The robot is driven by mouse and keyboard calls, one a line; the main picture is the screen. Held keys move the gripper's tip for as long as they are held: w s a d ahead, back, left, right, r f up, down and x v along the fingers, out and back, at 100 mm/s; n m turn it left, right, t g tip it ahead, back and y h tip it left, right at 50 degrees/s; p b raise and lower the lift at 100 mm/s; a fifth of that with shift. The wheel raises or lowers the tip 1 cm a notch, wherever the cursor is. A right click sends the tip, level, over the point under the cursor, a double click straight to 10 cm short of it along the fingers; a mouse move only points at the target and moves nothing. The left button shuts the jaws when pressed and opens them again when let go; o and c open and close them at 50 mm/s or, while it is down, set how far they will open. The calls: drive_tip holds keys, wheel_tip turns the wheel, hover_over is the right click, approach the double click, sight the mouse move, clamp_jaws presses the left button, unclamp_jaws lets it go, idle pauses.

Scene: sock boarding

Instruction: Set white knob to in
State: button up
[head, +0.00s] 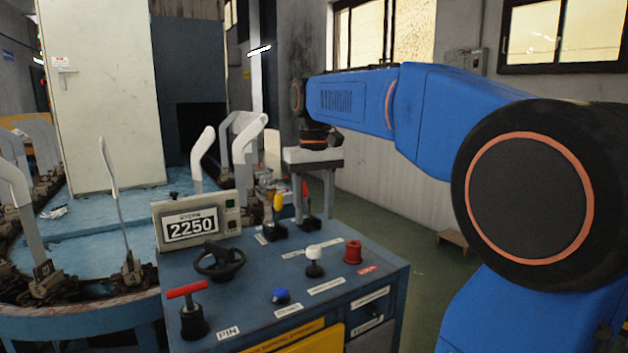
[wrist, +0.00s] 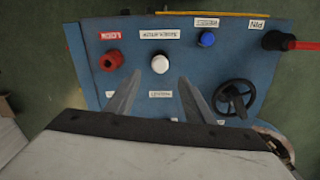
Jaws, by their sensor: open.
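The white knob (head: 314,252) stands on a black base on the blue control panel, between the red knob and the blue knob. In the wrist view the white knob (wrist: 160,64) appears round, near the line between my two fingertips. My gripper (head: 314,205) points down over the back of the panel in the head view, behind and above the knob. In the wrist view my gripper (wrist: 159,77) has its fingers spread apart with nothing between them. The fingers do not appear to touch the knob. I cannot tell whether the knob is in or out.
Close by are a red knob (head: 353,251), a blue knob (head: 281,296), a black handwheel (head: 220,260) and a red T-handle (head: 187,291). A yellow lever (head: 278,201) rises at the panel's back. A display box (head: 195,225) reads 2250. Pale sock boards stand at left.

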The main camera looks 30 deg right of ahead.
wheel_tip(320, 180, up, 8)
drive_tip(key=shift+f, duration=0.25)
idle(0.5)
drive_tip(key=s+a+f+t, duration=0.2)
drive_tip(key=s+a+f, duration=0.1)
drive_tip(key=s+f, duration=0.8)
drive_tip(key=s+a+f+n+t, duration=0.1)
drive_tip(key=s+a+f+t, duration=0.1)
drive_tip(key=s+f, duration=0.9)
wheel_tip(320, 180, down, 7)
drive_tip(key=shift+s+a+f+t, duration=0.1)
drive_tip(key=shift+s+a+t, duration=0.05)
drive_tip(key=shift+a+t, duration=0.3)
idle(0.3)
